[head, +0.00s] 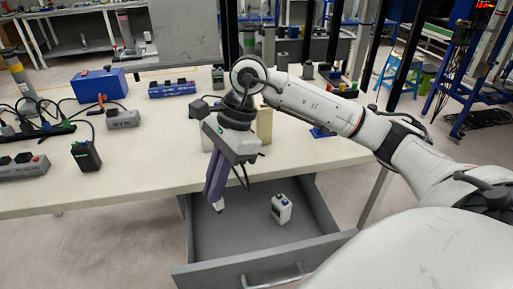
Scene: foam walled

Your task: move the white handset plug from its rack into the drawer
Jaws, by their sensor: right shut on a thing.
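My right gripper (217,198) points down over the left part of the open grey drawer (235,235), in front of the table edge. Its purple fingers are shut on a small white piece (219,207), which looks like the white handset plug. Most of it is hidden by the fingers. It appears above the drawer floor, but its exact height is hard to tell. A beige block (264,126) stands on the table behind the gripper, partly hidden; I cannot tell if it is the rack. My left gripper is not in view.
A white box with a dark side and a blue-green top (281,209) is in the drawer's right part. The drawer's middle floor is clear.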

